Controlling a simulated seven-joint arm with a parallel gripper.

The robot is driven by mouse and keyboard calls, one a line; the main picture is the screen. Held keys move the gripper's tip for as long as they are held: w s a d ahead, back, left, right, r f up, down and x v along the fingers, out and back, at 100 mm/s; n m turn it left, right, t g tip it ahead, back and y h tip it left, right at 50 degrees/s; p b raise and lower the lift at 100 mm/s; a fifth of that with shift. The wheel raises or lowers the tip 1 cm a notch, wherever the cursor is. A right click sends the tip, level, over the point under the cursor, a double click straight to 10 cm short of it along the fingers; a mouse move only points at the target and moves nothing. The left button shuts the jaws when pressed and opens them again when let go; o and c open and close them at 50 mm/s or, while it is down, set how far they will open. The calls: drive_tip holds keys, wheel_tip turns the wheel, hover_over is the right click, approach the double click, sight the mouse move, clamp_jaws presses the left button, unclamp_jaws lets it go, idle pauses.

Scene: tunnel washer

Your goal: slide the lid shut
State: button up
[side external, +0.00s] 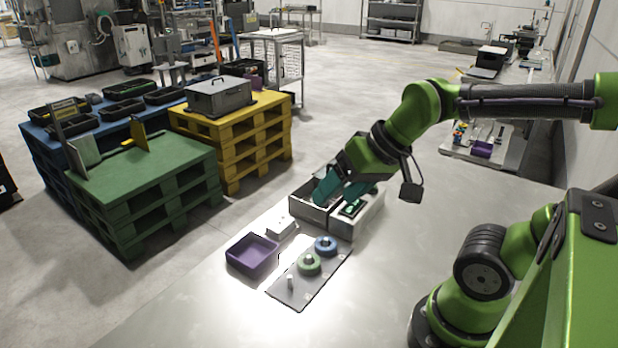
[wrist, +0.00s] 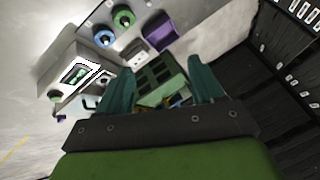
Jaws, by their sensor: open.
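My gripper (side external: 336,193) points down at a grey open-topped box (side external: 305,210) on the metal table. Its two teal fingers are apart, and a fingertip hides part of the box's inside. In the wrist view, my gripper (wrist: 155,68) shows a gap between its fingers. A green gridded piece (wrist: 155,74) shows there, with small orange and blue bits below it. I cannot tell whether the fingers touch anything. A pale unit (side external: 343,226) with a dark, green-filled opening stands against the box's right side. I cannot clearly tell which part is the lid.
A purple tray (side external: 252,253) and a small white box (side external: 281,226) lie in front of the grey box. A plate (side external: 290,290) holds a green and a blue ring. Pallets stand beyond the table's left edge.

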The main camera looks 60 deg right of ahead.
drive_tip(key=shift+m+g+h, duration=0.3)
drive_tip(key=shift+g+h, duration=0.2)
drive_tip(key=shift+g, duration=0.1)
drive_tip(key=w+d, duration=0.4)
drive_tip(key=w, duration=0.1)
drive_tip(key=shift+w+d+r, duration=0.2)
drive_tip(key=shift+r, duration=0.2)
drive_tip(key=c, duration=0.4)
drive_tip(key=w+d, duration=0.2)
drive_tip(key=d, duration=0.1)
drive_tip(key=w+d+g+h, duration=0.1)
drive_tip(key=w+d, duration=0.2)
drive_tip(key=w+d+g, duration=0.1)
drive_tip(key=w+d, duration=0.1)
drive_tip(key=d, duration=0.1)
drive_tip(key=shift+w+d+r+n, duration=0.15)
drive_tip(key=shift+w+d+n, duration=0.25)
drive_tip(key=shift+c, duration=0.3)
drive_tip(key=shift+w+d+r+n+g+h, duration=0.8)
drive_tip(key=shift+w+d+n+g, duration=1.3)
drive_tip(key=shift+d, duration=4.4)
drive_tip(key=shift+t, duration=0.4)
drive_tip(key=d+f, duration=0.1)
drive_tip(key=f, duration=0.4)
drive_tip(key=w+d+f, duration=0.1)
drive_tip(key=f, duration=0.4)
drive_tip(key=d+f, duration=0.1)
drive_tip(key=f, duration=0.5)
drive_tip(key=shift+w+f, duration=0.1)
drive_tip(key=shift+w, duration=0.05)
